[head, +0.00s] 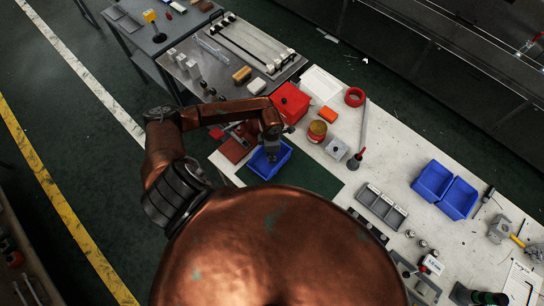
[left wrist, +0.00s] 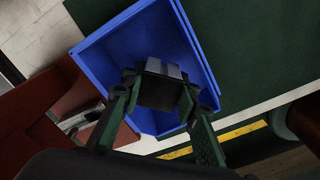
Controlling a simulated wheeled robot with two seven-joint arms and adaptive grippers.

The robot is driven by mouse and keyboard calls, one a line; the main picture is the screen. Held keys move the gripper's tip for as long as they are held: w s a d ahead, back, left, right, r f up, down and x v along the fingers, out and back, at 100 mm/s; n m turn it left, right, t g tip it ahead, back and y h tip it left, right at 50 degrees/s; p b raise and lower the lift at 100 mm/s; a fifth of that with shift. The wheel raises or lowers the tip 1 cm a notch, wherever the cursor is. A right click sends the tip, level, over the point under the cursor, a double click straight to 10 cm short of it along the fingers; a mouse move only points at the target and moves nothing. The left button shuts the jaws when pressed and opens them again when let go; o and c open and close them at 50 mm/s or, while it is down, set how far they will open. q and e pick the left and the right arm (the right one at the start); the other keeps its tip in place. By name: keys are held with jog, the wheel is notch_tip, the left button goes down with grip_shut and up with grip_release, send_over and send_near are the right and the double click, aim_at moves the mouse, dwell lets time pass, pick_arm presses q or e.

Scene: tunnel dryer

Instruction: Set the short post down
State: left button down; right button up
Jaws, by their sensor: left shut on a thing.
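My left gripper (head: 271,150) is over the small blue bin (head: 283,160) near the left end of the white bench. In the left wrist view the left gripper (left wrist: 160,98) is shut on a short grey post (left wrist: 166,69), whose pale end shows between the fingers. The post is over the inside of the blue bin (left wrist: 112,52); I cannot tell whether it touches the bin floor. In the head view the post is mostly hidden by the gripper. My right gripper is not in view.
A green mat (head: 312,178) lies beside the bin, mostly clear. Behind are a red bin (head: 290,101), a jar (head: 317,130), an orange block (head: 328,114) and a grey block (head: 336,148). A grey compartment tray (head: 382,207) and two blue bins (head: 445,188) stand to the right.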

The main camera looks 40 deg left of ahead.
pick_arm(q)
jog(key=f, duration=0.1)
jog(key=f+b, duration=0.2)
jog(key=shift+w+a+f, duration=0.1)
jog(key=shift+a+f, duration=0.15)
jog(key=shift+f, duration=0.3)
jog(key=c, duration=1.9)
grip_release()
jog(key=o, duration=0.4)
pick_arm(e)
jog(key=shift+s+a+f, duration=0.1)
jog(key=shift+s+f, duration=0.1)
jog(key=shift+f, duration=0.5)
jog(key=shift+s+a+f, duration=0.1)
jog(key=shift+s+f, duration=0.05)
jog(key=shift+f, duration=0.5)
